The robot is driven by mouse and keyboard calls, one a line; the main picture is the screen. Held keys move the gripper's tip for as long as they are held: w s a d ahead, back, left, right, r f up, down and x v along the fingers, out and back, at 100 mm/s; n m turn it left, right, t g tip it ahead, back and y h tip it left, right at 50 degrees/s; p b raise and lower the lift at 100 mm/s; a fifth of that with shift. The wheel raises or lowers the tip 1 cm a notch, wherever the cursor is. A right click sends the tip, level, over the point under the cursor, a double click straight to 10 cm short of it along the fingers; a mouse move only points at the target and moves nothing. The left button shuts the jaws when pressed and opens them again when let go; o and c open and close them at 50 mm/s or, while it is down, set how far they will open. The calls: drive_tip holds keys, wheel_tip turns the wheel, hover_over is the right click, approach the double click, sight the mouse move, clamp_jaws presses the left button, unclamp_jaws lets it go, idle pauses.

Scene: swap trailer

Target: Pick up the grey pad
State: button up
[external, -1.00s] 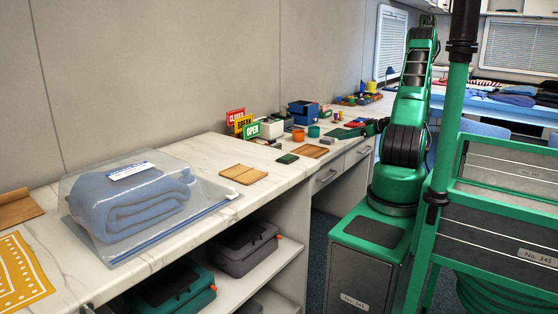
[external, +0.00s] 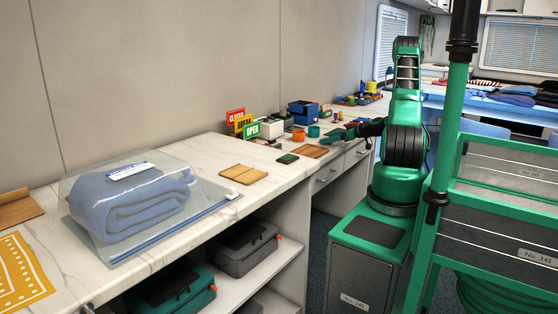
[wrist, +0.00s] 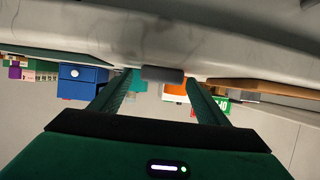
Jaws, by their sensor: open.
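The grey pad (wrist: 162,74) shows in the wrist view as a small dark block on the pale counter, which appears at the top of this upside-down view. My gripper (wrist: 159,88) is open, its two green fingers on either side of the pad's line, with the pad ahead between their tips. I cannot tell whether a finger touches it. In the external view my gripper (external: 331,138) is low over the counter, beside a slatted wooden board. There the pad is too small or hidden to make out surely.
The wooden board (external: 311,151) and a dark green block (external: 288,158) lie nearby. Orange (external: 298,136) and teal (external: 313,131) cups, a blue bin (external: 302,114) and upright signs (external: 251,130) stand behind. A bagged blue blanket (external: 130,205) lies at the front left.

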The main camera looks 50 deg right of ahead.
drive_tip(key=shift+c, duration=0.6)
drive_tip(key=c, duration=1)
drive_tip(key=shift+r, duration=0.1)
